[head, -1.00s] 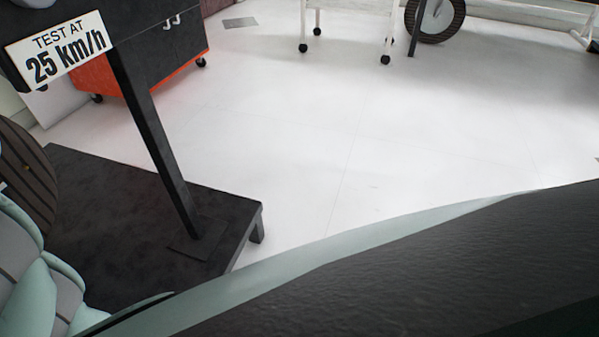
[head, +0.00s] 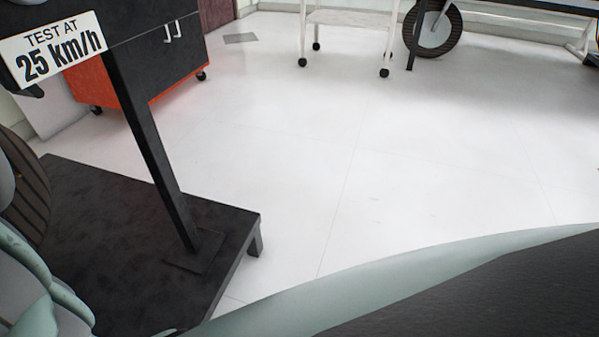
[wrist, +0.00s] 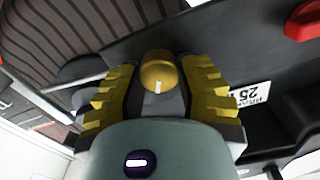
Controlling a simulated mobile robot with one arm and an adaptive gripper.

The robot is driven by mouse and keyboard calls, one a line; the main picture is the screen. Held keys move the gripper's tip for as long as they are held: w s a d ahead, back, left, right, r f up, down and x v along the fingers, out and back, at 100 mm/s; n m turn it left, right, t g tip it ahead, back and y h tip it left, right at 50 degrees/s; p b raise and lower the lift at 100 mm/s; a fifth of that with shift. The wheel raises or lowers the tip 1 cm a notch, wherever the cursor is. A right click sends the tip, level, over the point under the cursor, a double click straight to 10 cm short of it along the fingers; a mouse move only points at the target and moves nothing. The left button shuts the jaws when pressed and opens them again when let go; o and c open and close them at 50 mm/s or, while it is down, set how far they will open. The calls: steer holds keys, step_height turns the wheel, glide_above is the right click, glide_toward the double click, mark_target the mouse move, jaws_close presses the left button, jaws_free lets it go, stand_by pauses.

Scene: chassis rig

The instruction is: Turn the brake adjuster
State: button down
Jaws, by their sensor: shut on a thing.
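The brake adjuster is a brass-yellow round knob (wrist: 156,69) with a white mark on its lower edge in the wrist view. My gripper (wrist: 159,88) has yellow ridged fingers on the left and right of the knob, and it is shut on it. Where the pads touch the knob is not clear to see. The knob and the gripper do not show in the head view.
A ribbed tyre (wrist: 68,38) and a red part (wrist: 303,21) are near the gripper. A "TEST AT 25 km/h" sign (head: 52,50) hangs above a black platform (head: 110,215) with a post (head: 150,150). An orange-and-black cabinet (head: 180,62) stands behind.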

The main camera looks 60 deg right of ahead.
steer(key=m, duration=0.1)
steer(key=m+b, duration=0.1)
steer(key=m, duration=0.1)
steer(key=shift+d+f, duration=0.15)
steer(key=shift+f, duration=0.15)
steer(key=shift+r+m+b, duration=0.1)
steer(key=shift+m+b, duration=1.1)
steer(key=shift+m, duration=0.5)
steer(key=c, duration=0.6)
jaws_free()
steer(key=shift+w+r, duration=0.1)
steer(key=shift+r, duration=0.05)
